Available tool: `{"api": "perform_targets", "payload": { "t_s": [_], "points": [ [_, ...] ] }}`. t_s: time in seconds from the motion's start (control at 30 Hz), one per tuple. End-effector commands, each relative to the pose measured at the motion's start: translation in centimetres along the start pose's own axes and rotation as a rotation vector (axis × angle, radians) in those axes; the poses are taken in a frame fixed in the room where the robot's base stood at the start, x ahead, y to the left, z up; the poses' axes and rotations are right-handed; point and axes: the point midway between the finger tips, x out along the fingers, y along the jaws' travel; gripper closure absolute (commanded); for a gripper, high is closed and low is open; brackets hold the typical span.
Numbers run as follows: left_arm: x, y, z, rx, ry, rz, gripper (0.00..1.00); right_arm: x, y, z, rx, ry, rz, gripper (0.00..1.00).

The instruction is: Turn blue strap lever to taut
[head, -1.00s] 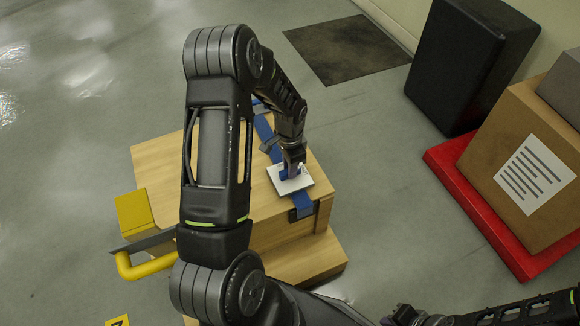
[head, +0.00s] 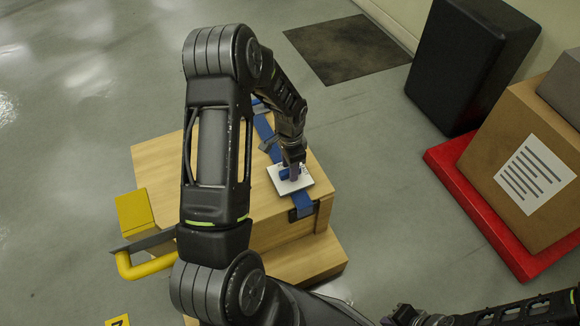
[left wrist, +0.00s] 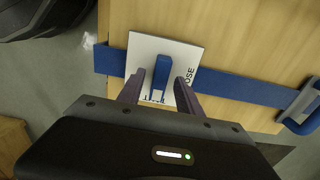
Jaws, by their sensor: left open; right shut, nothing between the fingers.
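The blue lever (left wrist: 160,75) stands on a white plate (left wrist: 143,50) with printed lettering, part of which reads "OSE". The plate (head: 305,182) lies on the blue strap (head: 264,127) across the wooden crate. The strap (left wrist: 240,88) also runs across the left wrist view. My left gripper (left wrist: 160,84) is open, with one finger on each side of the lever; I cannot tell whether either finger touches it. In the head view, my left gripper (head: 291,171) is just above the plate and partly hides the lever. My right gripper (head: 417,318) is at the bottom edge, away from the crate.
The wooden crate (head: 160,160) has a yellow handle (head: 150,265) at its left. A cardboard box (head: 510,110) sits on a red platform (head: 450,165) at right, beside a black case (head: 455,65). A dark mat (head: 345,50) lies behind. Floor between crate and platform is clear.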

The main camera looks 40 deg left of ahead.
Motion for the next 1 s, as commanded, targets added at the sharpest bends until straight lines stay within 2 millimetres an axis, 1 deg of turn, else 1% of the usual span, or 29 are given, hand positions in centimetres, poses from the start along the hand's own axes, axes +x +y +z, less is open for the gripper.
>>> {"api": "perform_targets", "payload": {
  "t_s": [0.13, 0.23, 0.5, 0.6, 0.73, 1.0],
  "points": [
    [-0.4, 0.0, 0.0, 0.000, 0.001, -0.001, 0.58, -0.1, -0.1, 0.0, 0.000, 0.000, 0.000, 1.00],
    [-1.4, 0.0, -0.1, 0.000, 0.002, -0.002, 0.58, -0.4, -0.1, 0.0, 0.000, 0.000, 0.000, 1.00],
    [-5.8, -0.1, -0.1, 0.000, 0.003, -0.002, 0.58, -1.3, -0.5, 0.0, -0.001, 0.000, 0.000, 1.00],
    [-7.1, -0.1, -0.1, 0.000, 0.002, -0.002, 0.58, -1.5, -0.6, 0.0, -0.001, 0.000, 0.000, 1.00],
    [-7.8, 0.0, 0.0, 0.000, 0.000, 0.000, 0.58, -1.6, -0.6, 0.0, -0.002, 0.000, 0.000, 1.00],
    [-7.8, 0.0, 0.0, 0.000, 0.000, 0.001, 0.58, -1.5, -0.6, 0.0, -0.001, 0.000, 0.000, 1.00]
  ]
}}
